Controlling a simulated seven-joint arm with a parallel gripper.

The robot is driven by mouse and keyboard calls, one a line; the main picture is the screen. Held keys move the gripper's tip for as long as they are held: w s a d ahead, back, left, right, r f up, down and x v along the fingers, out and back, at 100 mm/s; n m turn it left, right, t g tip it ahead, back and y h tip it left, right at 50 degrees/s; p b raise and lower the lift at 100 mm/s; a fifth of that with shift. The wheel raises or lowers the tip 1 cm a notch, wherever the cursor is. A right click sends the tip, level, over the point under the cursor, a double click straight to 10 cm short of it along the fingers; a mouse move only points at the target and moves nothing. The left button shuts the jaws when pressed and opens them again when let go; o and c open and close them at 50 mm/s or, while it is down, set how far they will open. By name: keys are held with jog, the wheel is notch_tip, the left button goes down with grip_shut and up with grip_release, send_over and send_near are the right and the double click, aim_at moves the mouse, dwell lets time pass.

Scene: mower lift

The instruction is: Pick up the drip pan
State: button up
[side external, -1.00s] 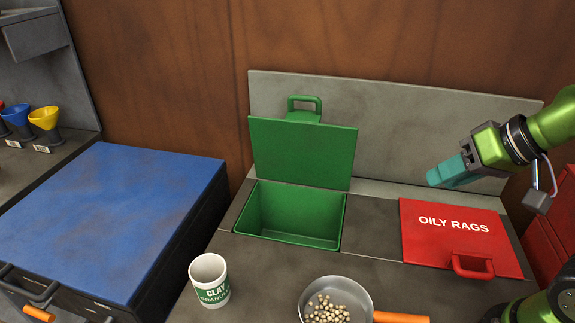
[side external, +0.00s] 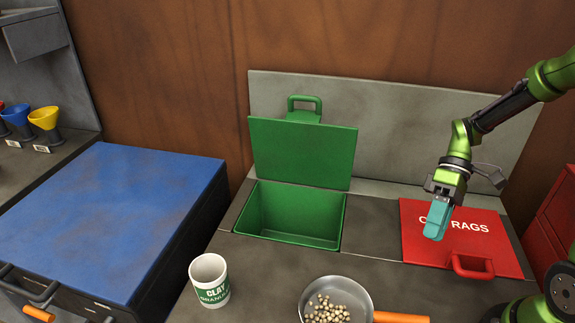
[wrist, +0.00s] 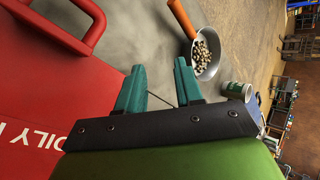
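The drip pan (side external: 363,290) is a round grey metal pan with an orange handle (side external: 400,317) pointing right. It sits on the grey counter at the front and holds several pale granules (side external: 326,309). In the wrist view the pan (wrist: 212,68) is at the upper right with its orange handle (wrist: 182,17). My gripper (side external: 436,222) points downward above the red lid, behind and to the right of the pan. In the wrist view its two teal fingers are apart with nothing between them (wrist: 160,74).
A white and green clay granules cup (side external: 209,280) stands left of the pan. Behind is an open green bin (side external: 292,217) with its lid raised (side external: 302,150). The red oily rags lid (side external: 425,245) has a raised handle (side external: 471,266). Counter between bin and pan is clear.

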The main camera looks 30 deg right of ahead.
jog(key=f+y, duration=0.2)
jog(key=y, duration=0.1)
jog(key=d+f+n+g+y, duration=0.1)
jog(key=f, duration=0.1)
jog(key=shift+y, duration=0.4)
jog(key=shift+f+y, duration=0.4)
jog(key=shift+y, duration=0.4)
jog(key=shift+a+f, duration=0.1)
send_near(365, 316)
jog(key=s+r, duration=0.1)
jog(key=s, duration=0.2)
jog(key=s+r, duration=0.1)
jog(key=shift+s+r, duration=0.15)
jog(key=shift+r, duration=0.15)
jog(key=shift+x, duration=2.8)
jog(key=shift+f, duration=0.15)
jog(key=shift+c, duration=0.3)
grip_shut()
